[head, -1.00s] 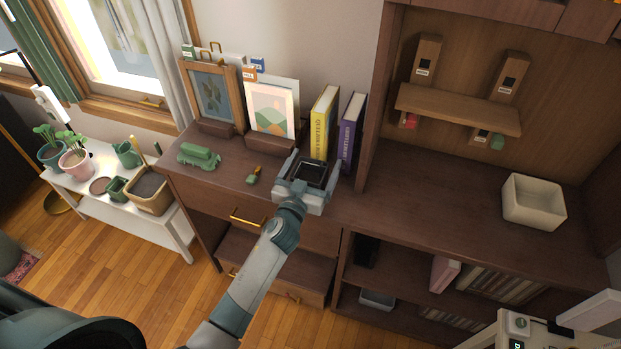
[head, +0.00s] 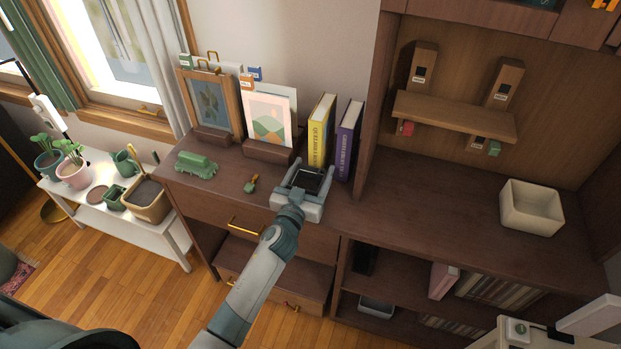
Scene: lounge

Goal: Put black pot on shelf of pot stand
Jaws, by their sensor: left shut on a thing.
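My left gripper (head: 302,184) is over the dark wooden cabinet top, in front of the yellow and purple books. It is shut on a dark, square, open-topped thing that looks like the black pot (head: 307,180). The gripper hides much of it, and I cannot tell whether it touches the cabinet top. The white stand (head: 163,226) at the far left looks like the pot stand, with several plants and pots on its top. Its lower part is mostly hidden. My right gripper is not in view.
The cabinet top (head: 420,195) carries a green toy vehicle (head: 197,164), a small green and orange item (head: 251,185), picture frames, a yellow book (head: 321,130), a purple book (head: 348,140) and a white square bowl (head: 531,207). Wooden floor (head: 150,285) is clear before the stand.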

